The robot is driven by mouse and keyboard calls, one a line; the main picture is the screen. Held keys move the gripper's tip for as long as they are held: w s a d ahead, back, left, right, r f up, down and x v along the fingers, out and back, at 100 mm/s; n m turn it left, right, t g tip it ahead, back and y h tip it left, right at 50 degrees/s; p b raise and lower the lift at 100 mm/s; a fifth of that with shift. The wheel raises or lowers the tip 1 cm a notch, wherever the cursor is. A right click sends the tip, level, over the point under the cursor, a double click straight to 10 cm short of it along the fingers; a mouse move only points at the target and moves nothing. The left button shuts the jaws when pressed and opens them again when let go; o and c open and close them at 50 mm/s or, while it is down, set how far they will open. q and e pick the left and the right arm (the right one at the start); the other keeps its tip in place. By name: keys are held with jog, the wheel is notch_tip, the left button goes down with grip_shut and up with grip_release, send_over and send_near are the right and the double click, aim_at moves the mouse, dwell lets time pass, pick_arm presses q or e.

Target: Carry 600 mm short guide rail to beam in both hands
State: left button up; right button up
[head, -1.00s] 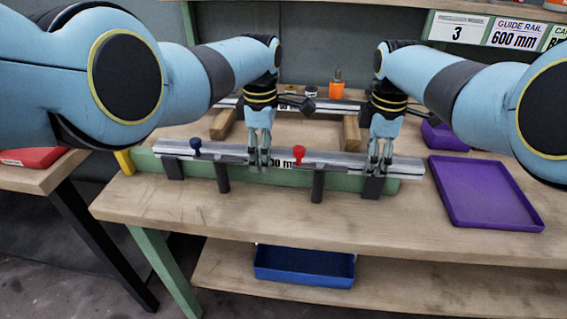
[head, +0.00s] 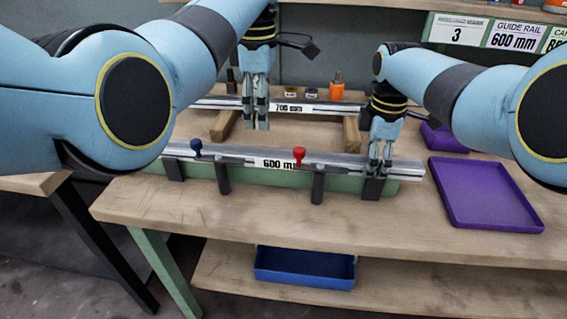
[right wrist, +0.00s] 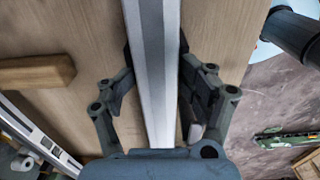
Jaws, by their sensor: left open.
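The 600 mm guide rail (head: 237,159) is a long silver rail with a white label. It lies along the green beam (head: 270,179) on the bench, level, at black supports. A blue knob (head: 195,147) and a red knob (head: 299,154) stand along it. My left gripper (head: 255,121) is open and empty, above and behind the rail, clear of it. My right gripper (head: 376,166) is at the rail's right end. In the right wrist view its fingers (right wrist: 155,75) sit against both sides of the rail (right wrist: 156,60). The rail's underside contact is hidden.
A second rail labelled 700 (head: 325,106) lies behind on wooden blocks (head: 351,134). A purple tray (head: 487,195) lies at the right. A blue bin (head: 304,267) is on the lower shelf.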

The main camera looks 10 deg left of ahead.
jog(key=shift+s+f, duration=0.1)
jog(key=shift+r, duration=0.2)
pick_arm(q)
jog(key=shift+r, duration=0.35)
pick_arm(e)
notch_tip(320, 180, up, 12)
jog(key=shift+f, duration=0.2)
